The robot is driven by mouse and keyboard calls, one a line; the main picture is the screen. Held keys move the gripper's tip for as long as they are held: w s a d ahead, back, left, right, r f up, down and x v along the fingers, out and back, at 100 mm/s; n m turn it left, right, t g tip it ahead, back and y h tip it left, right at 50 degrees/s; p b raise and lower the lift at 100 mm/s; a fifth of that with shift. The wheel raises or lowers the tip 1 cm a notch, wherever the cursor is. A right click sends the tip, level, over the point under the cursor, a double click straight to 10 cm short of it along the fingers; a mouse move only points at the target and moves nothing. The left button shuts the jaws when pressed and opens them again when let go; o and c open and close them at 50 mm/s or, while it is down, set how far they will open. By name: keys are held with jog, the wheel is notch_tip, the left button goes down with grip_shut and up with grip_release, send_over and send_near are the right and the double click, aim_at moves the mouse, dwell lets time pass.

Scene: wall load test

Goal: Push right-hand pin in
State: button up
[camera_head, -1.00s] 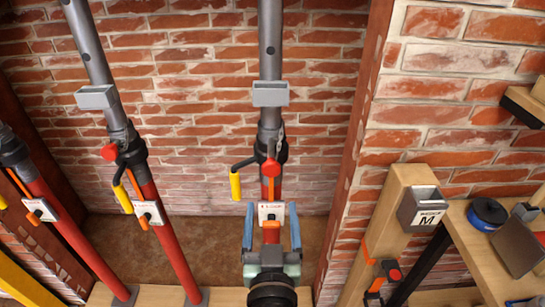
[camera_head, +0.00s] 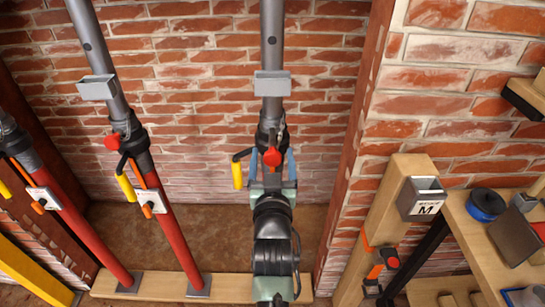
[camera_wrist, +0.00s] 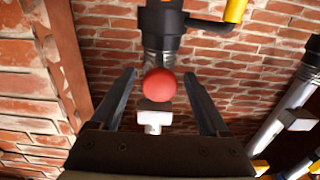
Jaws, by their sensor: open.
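The right-hand pin shows as a red ball knob (camera_head: 272,157) on the black collar of the right prop (camera_head: 272,50). In the wrist view the red knob (camera_wrist: 160,84) sits between my fingers, near their tips. My gripper (camera_head: 272,163) is open, with one blue-grey finger on each side of the knob. In the wrist view my gripper (camera_wrist: 159,76) has a clear gap between each finger and the knob. The pin's shaft is hidden behind the knob, so I cannot tell how deep it sits.
A yellow-handled crank (camera_head: 238,173) juts left of the collar, close to my left finger. A grey box bracket (camera_head: 272,84) is above on the prop. Another prop with a red knob (camera_head: 112,143) stands left. A wooden post (camera_head: 405,200) and shelf are at right.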

grip_shut()
dwell(0.4)
dwell(1.0)
